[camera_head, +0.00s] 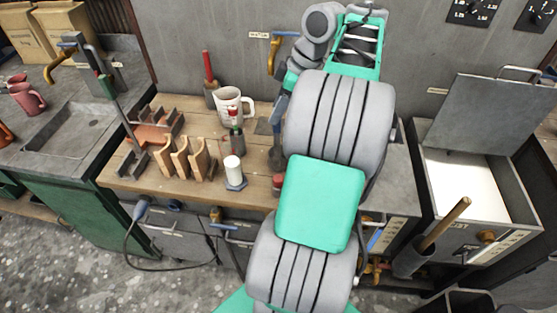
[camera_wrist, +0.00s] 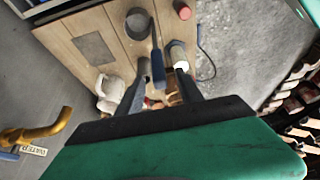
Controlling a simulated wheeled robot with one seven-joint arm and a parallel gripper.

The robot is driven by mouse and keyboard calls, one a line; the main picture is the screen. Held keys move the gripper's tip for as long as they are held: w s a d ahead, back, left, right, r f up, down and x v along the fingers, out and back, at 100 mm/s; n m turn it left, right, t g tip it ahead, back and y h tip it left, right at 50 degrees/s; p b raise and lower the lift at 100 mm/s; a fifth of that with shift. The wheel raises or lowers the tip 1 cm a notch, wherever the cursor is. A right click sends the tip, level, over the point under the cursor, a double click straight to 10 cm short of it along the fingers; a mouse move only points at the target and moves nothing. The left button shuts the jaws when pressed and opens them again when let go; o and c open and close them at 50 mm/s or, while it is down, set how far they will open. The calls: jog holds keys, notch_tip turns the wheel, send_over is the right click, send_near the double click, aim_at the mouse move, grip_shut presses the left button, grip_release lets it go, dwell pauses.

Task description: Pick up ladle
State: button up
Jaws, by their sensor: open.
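What looks like the ladle shows in the wrist view, with a dark round bowl (camera_wrist: 138,24) over the wooden bench top and a blue handle (camera_wrist: 158,66). In the head view its dark bowl (camera_head: 277,158) shows just left of my arm; its upper part is hard to separate from my gripper. My gripper (camera_wrist: 159,75) is open in the wrist view, with one dark finger on each side of the blue handle. I cannot tell whether either finger touches it. In the head view my arm hides part of the bench.
A white mug (camera_head: 230,104), a white cylinder (camera_head: 233,170), wooden holders (camera_head: 190,160) and a red-handled tool (camera_head: 208,72) stand nearby on the wooden bench (camera_head: 180,194). A brass tap (camera_wrist: 40,128) is on the wall behind. An open bin (camera_head: 478,190) stands right of my arm.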

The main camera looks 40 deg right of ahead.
aim_at(279, 137)
jog(key=b+x, duration=0.1)
jog(key=x, duration=0.3)
jog(key=shift+c, duration=0.4)
grip_shut()
